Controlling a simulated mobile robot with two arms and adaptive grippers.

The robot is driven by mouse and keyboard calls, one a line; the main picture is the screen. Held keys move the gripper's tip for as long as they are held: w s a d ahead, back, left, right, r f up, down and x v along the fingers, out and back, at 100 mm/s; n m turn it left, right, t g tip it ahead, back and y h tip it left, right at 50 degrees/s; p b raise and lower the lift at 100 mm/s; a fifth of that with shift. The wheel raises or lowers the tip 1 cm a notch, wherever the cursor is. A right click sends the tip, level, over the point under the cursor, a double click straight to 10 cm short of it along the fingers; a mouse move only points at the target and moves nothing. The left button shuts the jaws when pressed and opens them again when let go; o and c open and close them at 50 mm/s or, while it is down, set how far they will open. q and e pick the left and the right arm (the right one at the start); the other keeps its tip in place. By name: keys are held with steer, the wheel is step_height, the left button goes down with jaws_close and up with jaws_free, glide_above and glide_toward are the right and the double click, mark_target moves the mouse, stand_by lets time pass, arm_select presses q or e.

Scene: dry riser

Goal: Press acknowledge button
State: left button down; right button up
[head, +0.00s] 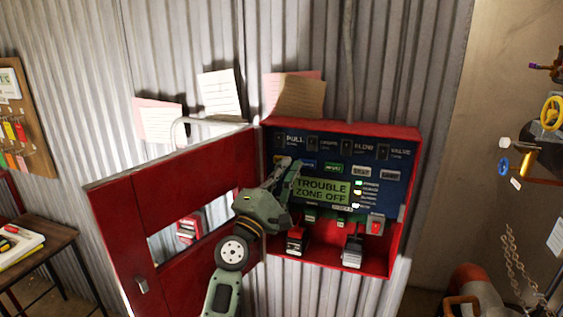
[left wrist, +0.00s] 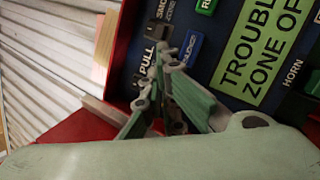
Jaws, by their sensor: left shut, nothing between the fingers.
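The control panel (head: 398,160) is dark blue and sits inside an open red cabinet (head: 412,135). Its green display (head: 322,190) reads "TROUBLE ZONE OFF"; it also shows in the left wrist view (left wrist: 262,45). A blue button (head: 308,164) and a green button (head: 333,168) sit above the display. The blue button is also in the left wrist view (left wrist: 190,48), just beyond the fingertips. The button labels are too small to read. My left gripper (head: 291,164) is shut and empty, its tips at the panel's left side beside the blue button. I cannot tell whether they touch the panel.
The red cabinet door (head: 110,210) stands open to the left, close to my left arm. Papers (head: 220,95) hang on the corrugated wall above. A side table (head: 45,240) stands at left. Valves (head: 552,112) and a chain (head: 512,250) are at right.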

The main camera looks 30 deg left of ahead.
arm_select(q)
steer(key=shift+w, duration=0.1)
stand_by(0.7)
steer(key=shift+w+a, duration=0.1)
steer(key=shift+w, duration=0.25)
steer(key=shift+w+a+b, duration=0.1)
steer(key=shift+w+b, duration=0.25)
steer(key=shift+w, duration=0.1)
stand_by(0.8)
steer(key=shift+s, duration=0.15)
steer(key=shift+s+d+p, duration=0.2)
steer(key=shift+s+p, duration=0.1)
steer(key=shift+s, duration=0.5)
steer(key=s, duration=0.2)
steer(key=s+d+p, duration=0.1)
steer(key=s, duration=0.1)
steer(key=shift+s, duration=0.4)
